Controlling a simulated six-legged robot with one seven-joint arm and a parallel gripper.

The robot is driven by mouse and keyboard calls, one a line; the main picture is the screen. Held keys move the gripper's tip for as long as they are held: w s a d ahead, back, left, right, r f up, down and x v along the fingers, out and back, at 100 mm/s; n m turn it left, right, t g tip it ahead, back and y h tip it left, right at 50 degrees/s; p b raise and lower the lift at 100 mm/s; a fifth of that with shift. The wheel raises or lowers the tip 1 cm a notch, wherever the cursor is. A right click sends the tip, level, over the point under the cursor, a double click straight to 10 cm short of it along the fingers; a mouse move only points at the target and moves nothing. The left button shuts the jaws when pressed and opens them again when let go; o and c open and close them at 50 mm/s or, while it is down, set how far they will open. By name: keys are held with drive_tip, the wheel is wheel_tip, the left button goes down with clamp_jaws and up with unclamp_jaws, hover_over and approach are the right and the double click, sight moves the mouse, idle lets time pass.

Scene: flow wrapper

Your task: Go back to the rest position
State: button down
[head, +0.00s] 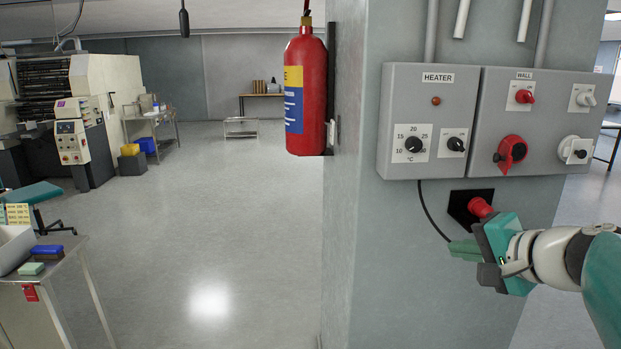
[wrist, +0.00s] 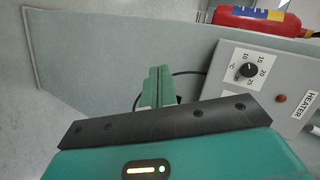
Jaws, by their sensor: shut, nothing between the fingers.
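My gripper (head: 464,250) is at the right in the head view, at the end of my arm, in front of the grey pillar and below the heater box (head: 430,118). Its green fingers are together and hold nothing; they also show in the wrist view (wrist: 157,88). A red plug (head: 480,207) sits in a black plate on the pillar just above and behind my gripper; I cannot tell whether they touch. The heater box also shows at the right of the wrist view (wrist: 283,75), with its dial turned sideways.
A wall panel (head: 533,85) with red and white switches adjoins the heater box. A black cable (head: 428,212) hangs beside my gripper. A red fire extinguisher (head: 306,95) hangs on the pillar. A metal table (head: 75,262) stands at the left. The floor between is clear.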

drive_tip(key=s+a+f+n+g+h, duration=0.4)
drive_tip(key=s+a+f+n+g, duration=0.2)
drive_tip(key=s+a+f+n, duration=0.5)
drive_tip(key=s+f, duration=0.3)
drive_tip(key=f, duration=0.1)
drive_tip(key=shift+s+a, duration=0.25)
drive_tip(key=shift+a, duration=0.15)
